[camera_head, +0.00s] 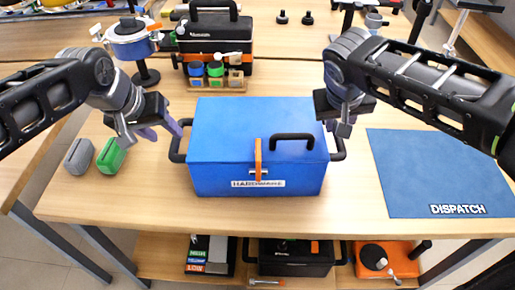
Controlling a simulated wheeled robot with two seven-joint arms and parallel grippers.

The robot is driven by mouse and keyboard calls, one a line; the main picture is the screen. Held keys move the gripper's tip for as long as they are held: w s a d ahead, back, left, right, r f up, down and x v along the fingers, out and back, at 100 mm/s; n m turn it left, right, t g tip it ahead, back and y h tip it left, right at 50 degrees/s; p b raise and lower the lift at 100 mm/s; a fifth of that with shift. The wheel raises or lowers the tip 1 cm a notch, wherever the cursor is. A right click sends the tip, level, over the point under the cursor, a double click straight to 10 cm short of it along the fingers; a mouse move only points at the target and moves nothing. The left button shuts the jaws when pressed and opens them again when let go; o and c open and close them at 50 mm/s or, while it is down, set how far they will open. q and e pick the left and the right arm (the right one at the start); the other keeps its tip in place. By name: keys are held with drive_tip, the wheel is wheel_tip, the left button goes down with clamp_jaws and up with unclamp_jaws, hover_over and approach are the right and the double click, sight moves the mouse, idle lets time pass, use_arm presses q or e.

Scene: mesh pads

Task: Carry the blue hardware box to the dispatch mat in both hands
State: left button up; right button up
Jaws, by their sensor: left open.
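The blue hardware box (235,135) sits closed on the wooden table, with a black top handle, an orange latch, a HARDWARE label and a black side handle at each end. The blue dispatch mat (430,165) lies flat and bare to its right, marked DISPATCH. My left gripper (160,134) is open and empty, just left of the box's left side handle and apart from it. My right gripper (342,128) is by the box's right end, above the right side handle and partly over it. Its fingers are foreshortened, so I cannot tell its opening or contact.
A grey block (79,156) and a green block (111,156) lie left of the box. A black toolbox (213,40) and a wooden holder (216,79) with coloured rolls stand behind. Bare table separates box and mat. A lower shelf holds a black case (292,262) and an orange tool.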

sight(174, 141)
use_arm(q)
drive_tip(key=x, duration=0.7)
drive_tip(key=shift+w+f, duration=0.1)
drive_tip(key=shift+f, duration=0.15)
use_arm(e)
drive_tip(key=x, duration=0.7)
drive_tip(key=shift+w+d+f, duration=0.1)
drive_tip(key=shift+d+f, duration=0.05)
drive_tip(key=shift+f, duration=0.15)
use_arm(q)
drive_tip(key=shift+c, duration=0.5)
use_arm(e)
drive_tip(key=shift+c, duration=0.4)
use_arm(q)
drive_tip(key=c, duration=0.6)
use_arm(e)
clamp_jaws()
use_arm(q)
clamp_jaws()
